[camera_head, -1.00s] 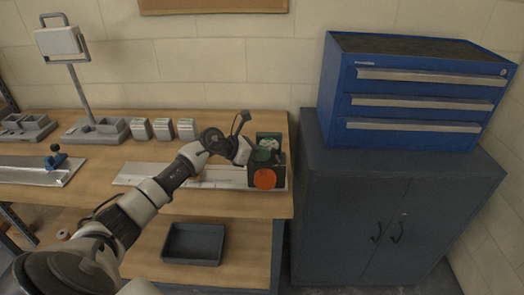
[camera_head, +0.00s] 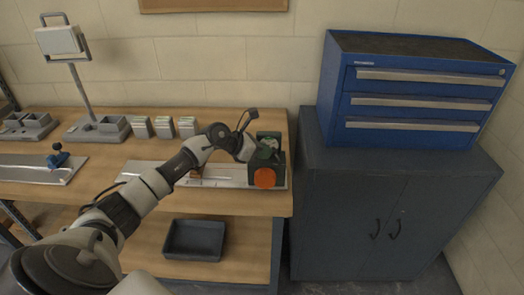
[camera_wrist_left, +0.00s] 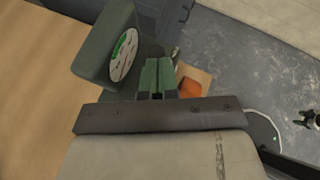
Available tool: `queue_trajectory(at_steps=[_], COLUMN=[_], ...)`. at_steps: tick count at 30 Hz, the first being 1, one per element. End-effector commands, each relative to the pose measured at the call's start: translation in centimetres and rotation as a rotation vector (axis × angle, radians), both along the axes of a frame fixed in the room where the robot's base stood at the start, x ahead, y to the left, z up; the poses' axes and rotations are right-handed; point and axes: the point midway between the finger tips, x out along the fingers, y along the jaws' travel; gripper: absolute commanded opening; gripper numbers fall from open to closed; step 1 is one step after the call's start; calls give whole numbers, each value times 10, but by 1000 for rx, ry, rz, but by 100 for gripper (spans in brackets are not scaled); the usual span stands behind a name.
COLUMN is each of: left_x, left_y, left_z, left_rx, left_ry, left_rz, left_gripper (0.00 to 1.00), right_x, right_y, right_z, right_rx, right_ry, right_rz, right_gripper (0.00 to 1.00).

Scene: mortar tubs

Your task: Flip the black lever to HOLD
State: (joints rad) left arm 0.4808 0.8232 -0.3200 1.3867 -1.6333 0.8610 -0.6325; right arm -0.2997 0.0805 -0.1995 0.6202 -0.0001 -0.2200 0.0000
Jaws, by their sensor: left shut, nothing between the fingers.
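A dark green device (camera_head: 281,172) stands at the right end of the metal plate on the workbench, with a round dial (camera_head: 268,142) on top and an orange disc (camera_head: 265,178) on its front. My left gripper (camera_head: 263,156) is at the device, between dial and disc in the picture. In the left wrist view its shut fingers (camera_wrist_left: 158,72) are beside the dial (camera_wrist_left: 124,55), which has a green sector, and the orange part (camera_wrist_left: 190,88) shows just past them. The black lever cannot be made out clearly; fingers and arm may hide it. My right gripper is not in view.
The metal plate (camera_head: 225,175) lies under my left arm. Several small boxes (camera_head: 163,127) and a lamp-like stand (camera_head: 95,127) are behind on the bench. A dark tray (camera_head: 194,240) sits on the lower shelf. A grey cabinet (camera_head: 400,205) with blue drawers (camera_head: 425,90) stands right.

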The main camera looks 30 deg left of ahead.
Motion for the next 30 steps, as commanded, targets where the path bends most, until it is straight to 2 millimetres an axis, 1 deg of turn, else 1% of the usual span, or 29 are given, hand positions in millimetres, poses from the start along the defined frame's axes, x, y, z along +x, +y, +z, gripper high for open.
queue_trajectory(at_steps=[1,11,14,21,30], left_x=[0,2,4,9,14], left_y=[0,-4,-6,-14,-23], left_z=[3,6,10,18,17], left_rx=[8,71,102,233,368], left_ry=[5,43,63,140,226], left_rz=[0,-1,-1,-2,-1], left_gripper=[0,0,0,0,0], right_x=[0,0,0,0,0], right_y=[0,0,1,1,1], right_z=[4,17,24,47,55], right_rx=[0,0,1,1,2], right_ry=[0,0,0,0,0], right_rz=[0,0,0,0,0], right_gripper=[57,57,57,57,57])
